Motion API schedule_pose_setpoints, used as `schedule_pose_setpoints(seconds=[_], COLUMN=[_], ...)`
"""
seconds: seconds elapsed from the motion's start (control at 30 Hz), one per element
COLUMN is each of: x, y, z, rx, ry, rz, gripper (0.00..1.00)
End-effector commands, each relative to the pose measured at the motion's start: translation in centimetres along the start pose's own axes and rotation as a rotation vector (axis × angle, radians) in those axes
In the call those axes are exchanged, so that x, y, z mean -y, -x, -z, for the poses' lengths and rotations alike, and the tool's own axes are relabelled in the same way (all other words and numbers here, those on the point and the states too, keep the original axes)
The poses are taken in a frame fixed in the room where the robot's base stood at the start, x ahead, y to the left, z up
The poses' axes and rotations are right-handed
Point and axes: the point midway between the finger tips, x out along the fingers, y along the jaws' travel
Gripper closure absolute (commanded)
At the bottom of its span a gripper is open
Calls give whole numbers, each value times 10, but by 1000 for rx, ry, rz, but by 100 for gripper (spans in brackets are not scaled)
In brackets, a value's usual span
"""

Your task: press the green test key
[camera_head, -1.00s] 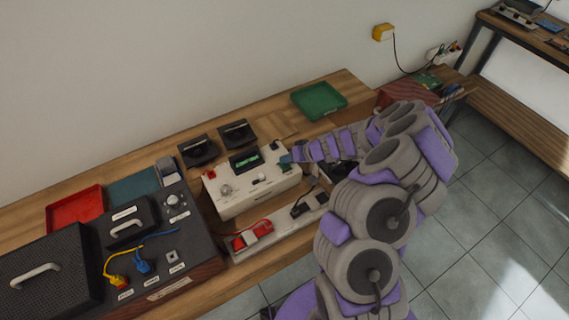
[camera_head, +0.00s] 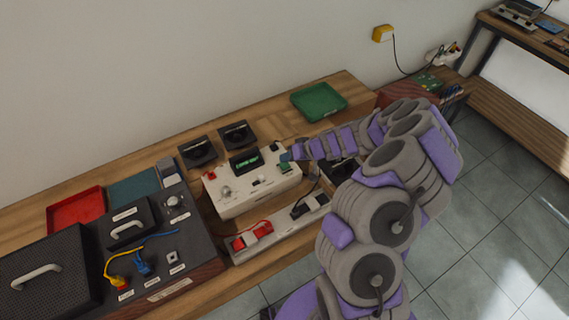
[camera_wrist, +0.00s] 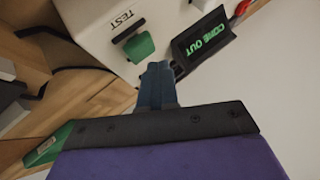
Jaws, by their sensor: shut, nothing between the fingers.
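The green test key (camera_wrist: 139,47) sits on the white tester box, beside a label reading TEST. In the head view the key (camera_head: 284,168) shows just below the tip of my gripper (camera_head: 287,156). In the wrist view my gripper (camera_wrist: 157,72) has its blue fingers shut together and empty. Their tips are close beside the key in that picture, with a visible gap. I cannot tell the height of the tips above the box.
A black unit with plugged cables (camera_head: 165,262) stands left of the tester. A red tray (camera_head: 75,208) and a green tray (camera_head: 319,101) lie on the bench. A strip holding red and black clips (camera_head: 276,237) lies in front. Two black holders (camera_head: 197,152) stand behind.

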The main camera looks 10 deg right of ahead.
Motion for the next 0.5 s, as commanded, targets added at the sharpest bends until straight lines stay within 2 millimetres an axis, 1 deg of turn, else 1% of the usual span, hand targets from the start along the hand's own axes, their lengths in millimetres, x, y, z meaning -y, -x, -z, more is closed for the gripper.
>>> schedule_pose_setpoints(seconds=[0.33,0.5], x=[1,6], y=[1,8], z=[0,6], rx=[0,-1], ry=[0,1], rz=[0,0], gripper=[100,100])
